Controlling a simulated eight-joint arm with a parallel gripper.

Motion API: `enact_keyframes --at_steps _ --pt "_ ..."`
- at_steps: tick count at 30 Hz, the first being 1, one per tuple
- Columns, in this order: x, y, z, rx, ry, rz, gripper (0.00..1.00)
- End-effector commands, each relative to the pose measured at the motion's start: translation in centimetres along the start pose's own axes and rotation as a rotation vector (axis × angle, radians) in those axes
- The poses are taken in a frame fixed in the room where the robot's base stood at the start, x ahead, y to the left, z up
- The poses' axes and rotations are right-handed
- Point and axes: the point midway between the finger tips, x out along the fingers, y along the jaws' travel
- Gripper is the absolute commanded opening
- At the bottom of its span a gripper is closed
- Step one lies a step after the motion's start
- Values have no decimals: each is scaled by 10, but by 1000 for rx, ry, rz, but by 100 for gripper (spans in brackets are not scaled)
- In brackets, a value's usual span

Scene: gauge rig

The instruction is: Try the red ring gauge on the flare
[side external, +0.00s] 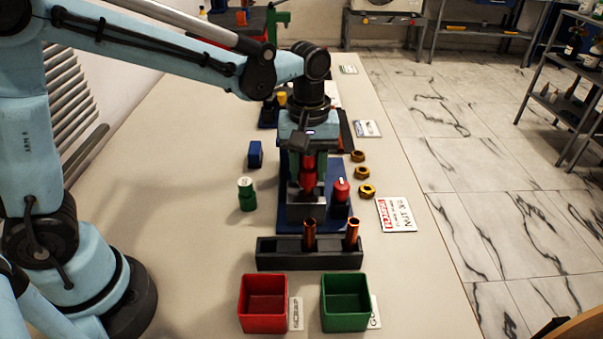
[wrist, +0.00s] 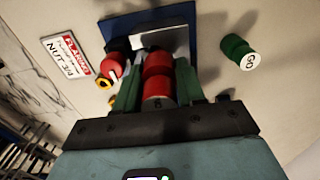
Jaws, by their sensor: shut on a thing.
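The red ring gauge (wrist: 158,87), a waisted red piece with a pale marked end, sits between the two fingers of my gripper (wrist: 157,72) in the wrist view. In the side view my gripper (side external: 308,160) is shut on the red gauge (side external: 309,182) and holds it upright over the grey block (side external: 306,209) on the blue base (side external: 338,222). The flare cannot be made out; the gauge and block hide that spot. Whether the gauge touches anything below is not clear.
A second red piece (side external: 341,190) stands close right of the block. A green GO gauge (side external: 246,194) stands left, brass nuts (side external: 367,191) right. In front are a dark rack (side external: 280,252) with copper tubes (side external: 352,233), a red bin (side external: 263,318) and a green bin (side external: 345,318).

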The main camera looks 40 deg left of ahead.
Motion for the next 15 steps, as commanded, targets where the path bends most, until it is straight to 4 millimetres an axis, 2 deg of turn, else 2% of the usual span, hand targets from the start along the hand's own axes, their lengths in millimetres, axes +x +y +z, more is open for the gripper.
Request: enact_keyframes --at_steps 15 --pt "-23 0 0 0 0 0 6"
